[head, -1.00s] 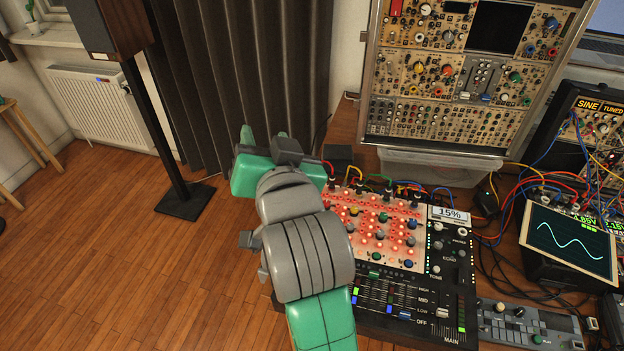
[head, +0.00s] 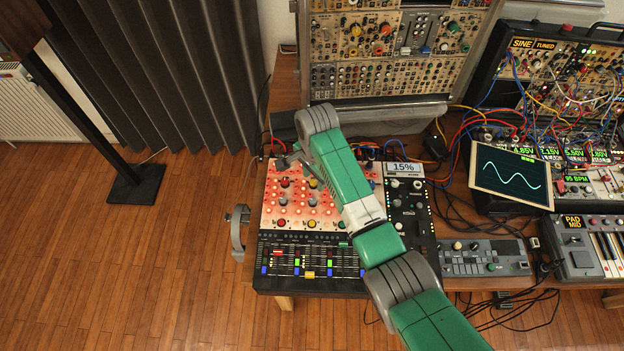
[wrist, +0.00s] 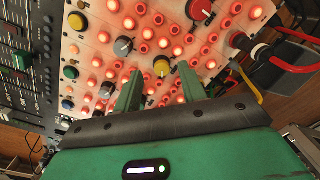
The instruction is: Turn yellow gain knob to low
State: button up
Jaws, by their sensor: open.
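The yellow knob (wrist: 161,66) sits on the pale panel with red-lit holes and shows between my gripper's fingertips in the wrist view. In the head view a yellow knob (head: 313,183) stands on that panel (head: 268,212), left of my green forearm. My gripper (wrist: 160,73) is open, with one green finger to each side of the knob in the picture. I cannot tell whether the fingers touch it or hover above. In the head view my arm hides part of the panel and my fingertips cannot be made out. A small display (head: 403,169) reads 15%.
A grey pointer knob (wrist: 123,46) and a red knob (wrist: 200,8) are close by. Black plugs and cables (wrist: 291,57) rise at the panel's right edge in the wrist view. The fader mixer (head: 300,254) lies in front of the panel. A tilted sine-wave screen (head: 511,176) stands right.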

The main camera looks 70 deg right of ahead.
jog(key=shift+f, duration=0.85)
jog(key=shift+w, duration=0.1)
jog(key=shift+d, duration=0.1)
grip_shut()
jog(key=shift+r, duration=0.1)
